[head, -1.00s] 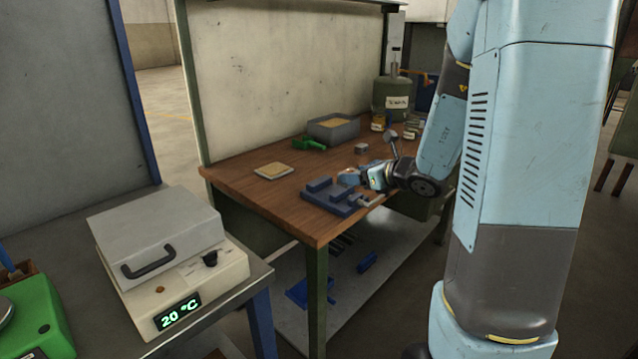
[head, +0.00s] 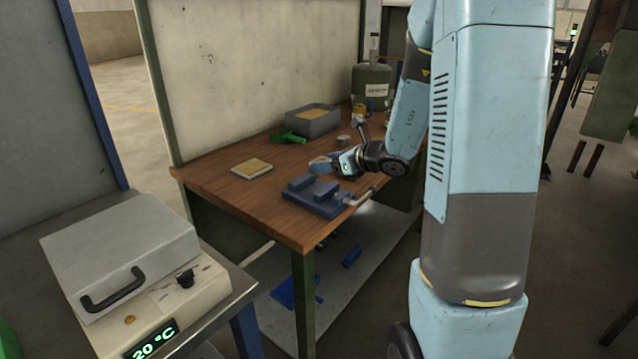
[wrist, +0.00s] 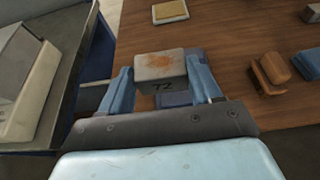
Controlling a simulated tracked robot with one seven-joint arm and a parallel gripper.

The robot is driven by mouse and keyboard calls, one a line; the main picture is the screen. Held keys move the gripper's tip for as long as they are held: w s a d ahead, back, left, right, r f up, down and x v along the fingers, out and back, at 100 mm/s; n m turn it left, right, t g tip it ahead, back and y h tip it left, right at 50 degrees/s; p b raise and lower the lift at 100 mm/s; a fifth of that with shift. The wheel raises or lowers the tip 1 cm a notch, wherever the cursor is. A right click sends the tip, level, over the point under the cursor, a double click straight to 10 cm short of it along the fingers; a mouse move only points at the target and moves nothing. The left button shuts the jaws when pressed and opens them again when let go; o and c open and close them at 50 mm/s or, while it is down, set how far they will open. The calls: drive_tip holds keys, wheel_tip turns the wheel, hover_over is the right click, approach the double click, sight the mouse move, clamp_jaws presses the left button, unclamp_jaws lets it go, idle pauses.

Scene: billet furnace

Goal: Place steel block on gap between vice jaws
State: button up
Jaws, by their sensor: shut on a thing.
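The blue vice (head: 318,207) sits on the near edge of the wooden bench in the head view, with two raised jaw blocks and a handle at its right. My gripper (head: 320,163) is just above or behind the vice, apart from its jaws as far as I can tell. A dark blue part (wrist: 175,99) shows below the block, probably the vice. The block and fingers hide the jaw gap.
The wooden bench (head: 225,187) also holds a tan pad (head: 252,168), a grey tray (head: 312,122) with a green scoop (head: 290,137), and a green canister (head: 372,85). A grey heater box (head: 125,255) reading 20 °C stands at lower left. The bench's front left is clear.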

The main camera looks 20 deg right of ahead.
drive_tip(key=w+f, duration=0.5)
drive_tip(key=shift+a+f, duration=0.1)
drive_tip(key=shift+a, duration=0.1)
drive_tip(key=shift+w+f, duration=0.65)
drive_tip(key=shift+f, duration=1.55)
drive_tip(key=shift+s+f, duration=0.1)
drive_tip(key=shift+f, duration=0.1)
